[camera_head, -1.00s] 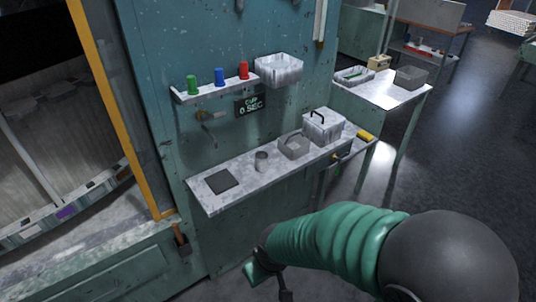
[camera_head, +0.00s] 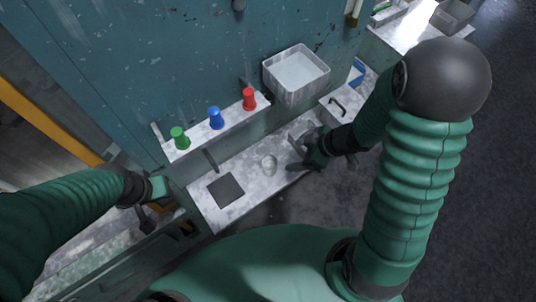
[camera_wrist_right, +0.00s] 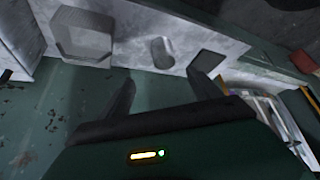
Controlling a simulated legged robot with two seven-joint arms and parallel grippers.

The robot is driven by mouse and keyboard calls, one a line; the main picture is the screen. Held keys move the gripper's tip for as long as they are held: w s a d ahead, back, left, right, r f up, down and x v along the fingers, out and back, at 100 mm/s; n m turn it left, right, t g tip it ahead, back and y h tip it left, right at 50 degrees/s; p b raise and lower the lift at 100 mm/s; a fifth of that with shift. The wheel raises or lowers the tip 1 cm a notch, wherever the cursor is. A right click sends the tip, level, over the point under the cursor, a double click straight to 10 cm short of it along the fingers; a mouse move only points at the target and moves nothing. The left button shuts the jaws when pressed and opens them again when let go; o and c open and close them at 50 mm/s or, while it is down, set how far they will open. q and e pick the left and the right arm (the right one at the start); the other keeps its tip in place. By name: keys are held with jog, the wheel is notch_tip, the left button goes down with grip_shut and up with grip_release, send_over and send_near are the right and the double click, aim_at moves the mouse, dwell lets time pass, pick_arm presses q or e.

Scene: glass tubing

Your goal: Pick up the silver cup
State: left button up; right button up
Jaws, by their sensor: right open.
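The silver cup (camera_head: 268,163) stands on the grey ledge (camera_head: 235,218) in the head view, between a dark square pad (camera_head: 225,190) and my right gripper. It also shows in the right wrist view (camera_wrist_right: 162,53), ahead of the gap between my fingers. My right gripper (camera_head: 296,155) is open and empty, just right of the cup and apart from it. Its two dark fingers also show in the right wrist view (camera_wrist_right: 160,88). My left gripper (camera_head: 147,208) is low at the left, away from the cup; its finger gap is unclear.
A grey container (camera_wrist_right: 80,36) lies left of the cup in the wrist view. Above the ledge, a shelf (camera_head: 195,147) carries green, blue and red pieces beside a white bin (camera_head: 297,72).

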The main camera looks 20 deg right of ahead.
notch_tip(320, 180, down, 3)
jog(key=b, duration=0.4)
send_near(269, 165)
jog(key=a+f, duration=0.1)
jog(key=w+a+f, duration=0.1)
jog(key=a+f, duration=0.2)
jog(key=shift+w+a+f+b, duration=0.2)
jog(key=shift+w+a+b, duration=0.1)
jog(key=shift+a, duration=0.1)
jog(key=shift+w+f, duration=0.2)
jog(key=shift+d, duration=0.4)
jog(key=c, duration=0.5)
jog(key=shift+s, duration=0.1)
jog(key=c, duration=0.5)
jog(key=shift+a, duration=0.3)
jog(key=c, duration=0.5)
pick_arm(q)
jog(key=f, duration=0.4)
jog(key=shift+d+f, duration=0.1)
jog(key=shift+d, duration=0.3)
